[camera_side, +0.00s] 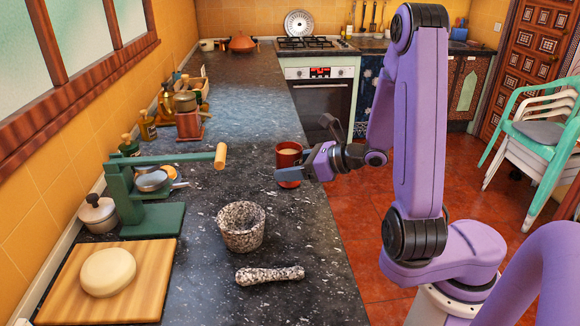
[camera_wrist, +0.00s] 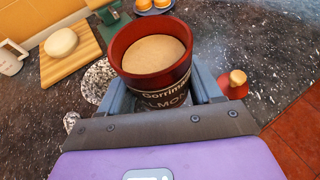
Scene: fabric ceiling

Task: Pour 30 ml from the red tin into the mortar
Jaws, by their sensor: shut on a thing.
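The red tin (camera_side: 289,157) stands upright near the counter's right edge in the side view. In the wrist view the red tin (camera_wrist: 150,82) is full of a pale tan content, with lettering on its dark label. My gripper (camera_side: 289,174) is shut on the tin, with a finger on each side of it in the wrist view. I cannot tell whether its base touches the counter. The speckled stone mortar (camera_side: 241,238) stands on the counter nearer the camera, left of the tin. The mortar (camera_wrist: 97,82) is partly hidden behind the tin in the wrist view.
A speckled pestle (camera_side: 270,275) lies in front of the mortar. A green press (camera_side: 153,220) with a wooden-ended handle stands to the left. A cutting board (camera_side: 150,275) holds a round cheese (camera_side: 108,272). The counter between tin and mortar looks clear.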

